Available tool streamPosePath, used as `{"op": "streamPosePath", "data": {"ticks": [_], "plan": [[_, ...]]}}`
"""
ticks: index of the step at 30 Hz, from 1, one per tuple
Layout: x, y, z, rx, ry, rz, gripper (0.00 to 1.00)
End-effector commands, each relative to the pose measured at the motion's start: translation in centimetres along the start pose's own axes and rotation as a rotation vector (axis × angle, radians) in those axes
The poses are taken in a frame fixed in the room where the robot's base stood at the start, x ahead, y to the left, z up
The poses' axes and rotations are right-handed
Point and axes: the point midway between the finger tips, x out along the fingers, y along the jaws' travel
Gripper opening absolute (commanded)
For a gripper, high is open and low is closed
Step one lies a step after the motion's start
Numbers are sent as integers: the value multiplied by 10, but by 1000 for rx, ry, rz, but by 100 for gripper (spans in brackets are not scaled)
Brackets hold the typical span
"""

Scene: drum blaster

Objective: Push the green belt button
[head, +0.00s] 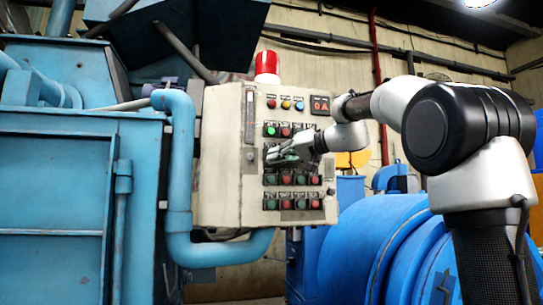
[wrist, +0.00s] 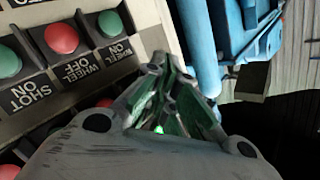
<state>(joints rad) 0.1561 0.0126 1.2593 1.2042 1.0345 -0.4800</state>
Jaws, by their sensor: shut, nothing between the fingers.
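The grey control panel (head: 249,205) carries rows of green and red buttons. A bright lit green button (head: 271,130) is in its upper row. No belt label is readable, so I cannot tell which green button is the belt one. My gripper (head: 270,157) is shut and empty, its tips at the panel's left side, below the lit button. In the wrist view the gripper (wrist: 165,70) hides part of the panel, and a small green glow shows between its fingers. I cannot tell whether the tips touch a button.
The wrist view shows upside-down labels by a green WHEEL ON button (wrist: 110,23), a red WHEEL OFF button (wrist: 62,38) and a green SHOT ON button (wrist: 8,62). A red beacon (head: 267,63) tops the panel. A blue pipe (head: 179,165) runs close to its left.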

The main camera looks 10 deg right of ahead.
Motion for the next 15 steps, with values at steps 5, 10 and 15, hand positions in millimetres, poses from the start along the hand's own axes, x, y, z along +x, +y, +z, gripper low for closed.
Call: {"op": "streamPosePath", "data": {"ticks": [5, 10, 15], "plan": [[0, 0, 0, 0, 0, 0, 0], [4, 3, -2, 1, -1, 0, 0], [6, 4, -4, 0, 0, 0, 0]]}}
